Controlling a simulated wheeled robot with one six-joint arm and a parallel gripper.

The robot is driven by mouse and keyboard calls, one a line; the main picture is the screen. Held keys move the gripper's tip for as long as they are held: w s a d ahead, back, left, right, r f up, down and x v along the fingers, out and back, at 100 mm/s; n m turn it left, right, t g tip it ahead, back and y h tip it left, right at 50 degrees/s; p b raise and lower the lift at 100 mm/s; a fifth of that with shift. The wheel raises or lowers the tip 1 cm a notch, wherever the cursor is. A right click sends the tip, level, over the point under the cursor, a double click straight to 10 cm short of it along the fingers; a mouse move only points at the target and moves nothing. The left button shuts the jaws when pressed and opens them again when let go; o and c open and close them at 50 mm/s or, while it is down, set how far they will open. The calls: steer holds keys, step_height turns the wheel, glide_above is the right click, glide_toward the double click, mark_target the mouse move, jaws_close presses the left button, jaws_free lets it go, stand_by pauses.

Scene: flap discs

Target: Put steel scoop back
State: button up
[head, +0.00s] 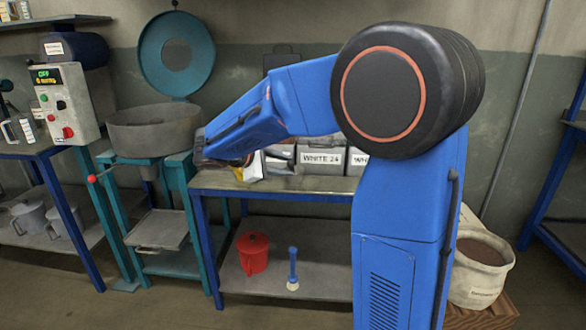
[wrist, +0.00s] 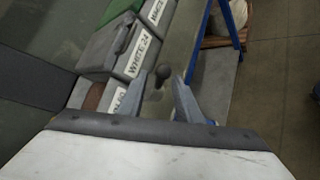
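My gripper (wrist: 168,92) shows in the wrist view with its two grey fingers apart, over the bench edge. A dark round knob with a short stem (wrist: 162,71) shows between and just beyond the fingertips; I cannot tell whether it is the steel scoop's handle or whether a finger touches it. In the head view my arm reaches left over the bench, and its wrist hides the fingertips. No scoop bowl is clearly visible. Bins labelled WHITE 24 (head: 321,158) stand on the bench; they also show in the wrist view (wrist: 139,58).
The bench (head: 310,183) has a lower shelf with a red lidded jug (head: 253,254) and a blue-handled brush (head: 293,270). A teal machine with a round pan (head: 154,130) stands left of it.

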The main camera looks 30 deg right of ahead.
steer(key=v, duration=0.6)
steer(key=s+d+f+m+y, duration=0.2)
steer(key=s+f+y, duration=0.1)
steer(key=s, duration=0.6)
steer(key=s+d+f+m+y, duration=0.1)
steer(key=s+f+m+y, duration=0.15)
steer(key=s, duration=0.65)
steer(key=s+a+f+m+t+y, duration=0.1)
steer(key=s+a+f+m+y, duration=0.1)
steer(key=s, duration=0.5)
steer(key=s+a+f+m+t+y, duration=0.1)
steer(key=s+a+f+m+y, duration=0.2)
steer(key=s, duration=0.4)
steer(key=shift+s+a+f+m+y, duration=0.2)
steer(key=shift+a+f+m+y, duration=0.15)
steer(key=shift+a+f+y, duration=0.45)
steer(key=shift+d+f, duration=0.15)
steer(key=shift+d, duration=0.05)
steer(key=shift+c, duration=0.4)
